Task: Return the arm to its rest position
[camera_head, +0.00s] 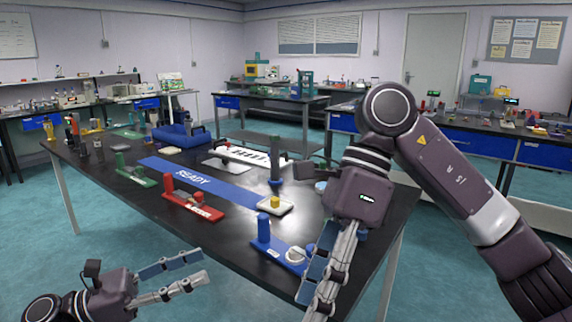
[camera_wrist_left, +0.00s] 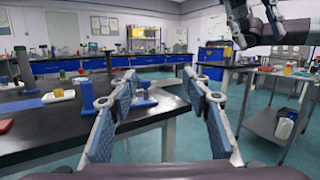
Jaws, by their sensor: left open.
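My left gripper (camera_head: 203,266) is at the lower left of the head view, beyond the black table's (camera_head: 140,215) near edge, its fingers pointing right. It is open and empty; its parted fingers also frame the left wrist view (camera_wrist_left: 155,95). My right arm comes in from the right of the head view and bends down. My right gripper (camera_head: 312,300) points down by the table's front right edge; its fingers overlap from this angle, so I cannot tell its opening. Part of my right arm also shows at the top right of the left wrist view.
On the table are a blue stand (camera_head: 263,228), a white tray (camera_head: 286,210) with a yellow piece, a red stand (camera_head: 190,204) and a blue READY strip (camera_head: 195,182). A grey cart (camera_wrist_left: 270,125) stands at the right of the wrist view. Open floor lies left of the table.

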